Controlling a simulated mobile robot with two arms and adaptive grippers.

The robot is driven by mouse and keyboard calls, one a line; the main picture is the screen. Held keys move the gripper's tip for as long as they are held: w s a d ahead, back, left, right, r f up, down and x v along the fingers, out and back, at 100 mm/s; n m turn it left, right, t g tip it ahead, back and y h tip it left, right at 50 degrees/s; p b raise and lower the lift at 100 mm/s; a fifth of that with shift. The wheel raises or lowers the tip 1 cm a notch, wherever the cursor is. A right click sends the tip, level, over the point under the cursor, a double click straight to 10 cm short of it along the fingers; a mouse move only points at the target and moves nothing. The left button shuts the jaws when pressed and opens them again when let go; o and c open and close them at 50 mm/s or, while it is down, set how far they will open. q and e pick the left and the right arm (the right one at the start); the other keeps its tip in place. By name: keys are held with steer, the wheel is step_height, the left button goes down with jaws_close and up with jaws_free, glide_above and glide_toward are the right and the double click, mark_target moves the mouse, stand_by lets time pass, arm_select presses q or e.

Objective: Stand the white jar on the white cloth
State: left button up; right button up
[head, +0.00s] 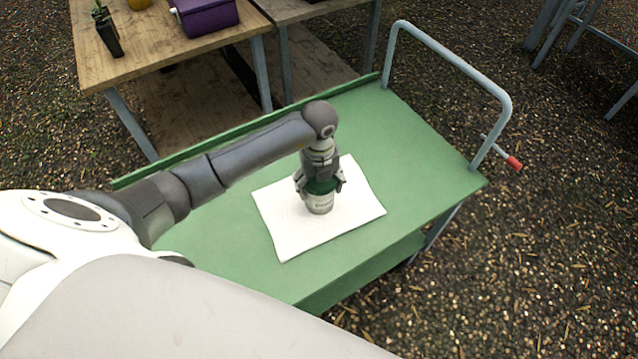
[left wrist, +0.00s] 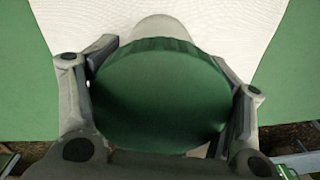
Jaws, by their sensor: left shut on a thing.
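The white jar (head: 320,204) has a green lid and a label on its side. It is upright at the middle of the white cloth (head: 283,233), and its base appears to touch the cloth. My left gripper (head: 320,186) comes down from above and is shut on the jar around its lid. In the left wrist view the green lid (left wrist: 160,95) fills the space between the two fingers, with the pale jar body (left wrist: 165,27) beyond it and the cloth (left wrist: 80,20) behind. My right gripper is not in view.
The cloth lies on a green cart top (head: 400,130) with a raised back edge and a grey handle (head: 450,57) at the right. A wooden table (head: 150,45) with a purple box (head: 207,15) and a potted plant (head: 107,30) stands behind. The cart top around the cloth is clear.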

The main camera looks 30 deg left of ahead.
arm_select(q)
steer(key=shift+s+f, duration=0.35)
steer(key=shift+f, duration=0.35)
steer(key=shift+c, duration=0.7)
steer(key=o, duration=1.3)
steer(key=shift+s, duration=0.1)
steer(key=o, duration=0.5)
steer(key=shift+w+f, duration=0.15)
steer(key=shift+w, duration=0.05)
steer(key=shift+c, duration=0.2)
steer(key=shift+w, duration=0.1)
steer(key=shift+r, duration=0.2)
